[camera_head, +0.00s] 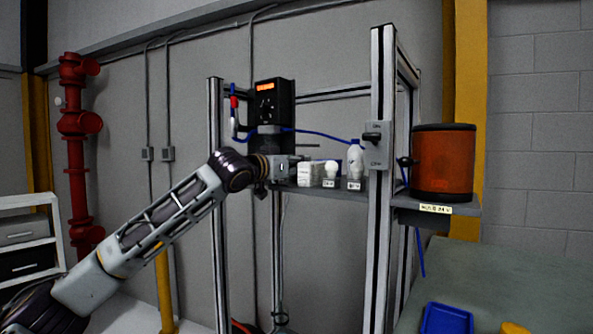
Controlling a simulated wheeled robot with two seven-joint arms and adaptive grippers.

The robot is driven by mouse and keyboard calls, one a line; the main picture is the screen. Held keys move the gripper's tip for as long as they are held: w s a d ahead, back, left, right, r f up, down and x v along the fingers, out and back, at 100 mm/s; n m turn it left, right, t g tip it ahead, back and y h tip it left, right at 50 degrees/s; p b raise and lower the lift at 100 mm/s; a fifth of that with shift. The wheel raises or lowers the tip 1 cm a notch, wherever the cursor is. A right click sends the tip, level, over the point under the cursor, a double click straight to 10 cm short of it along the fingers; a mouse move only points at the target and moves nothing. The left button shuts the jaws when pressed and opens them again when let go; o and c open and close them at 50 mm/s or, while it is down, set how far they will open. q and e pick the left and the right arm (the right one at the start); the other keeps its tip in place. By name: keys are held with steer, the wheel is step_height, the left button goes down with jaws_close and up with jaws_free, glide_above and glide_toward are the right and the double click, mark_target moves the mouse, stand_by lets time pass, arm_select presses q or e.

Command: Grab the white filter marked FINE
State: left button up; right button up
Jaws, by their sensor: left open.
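Several small white parts sit in a row on a grey shelf (370,182) inside the metal frame. A white blocky part (309,174) is at the left, a small round-topped white part (331,170) in the middle, and a taller white bottle-like part (355,161) at the right. Small labels show on the shelf front, too small to read, so I cannot tell which part is marked FINE. My left gripper (286,166) is open, just left of the blocky part. Whether it touches that part is unclear. It hides the shelf's left end. My right gripper is not in view.
A black device with an orange display (271,101) hangs above my left gripper. A blue tube (318,134) crosses behind the parts. The right frame post (381,210) carries a grey switch box (376,145). An orange-brown cylinder (443,162) stands right. A blue tray (446,319) lies on the green table.

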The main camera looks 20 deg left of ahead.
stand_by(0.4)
arm_select(q)
steer(key=c, duration=0.8)
steer(key=shift+r+b, duration=0.3)
steer(key=shift+r, duration=4.7)
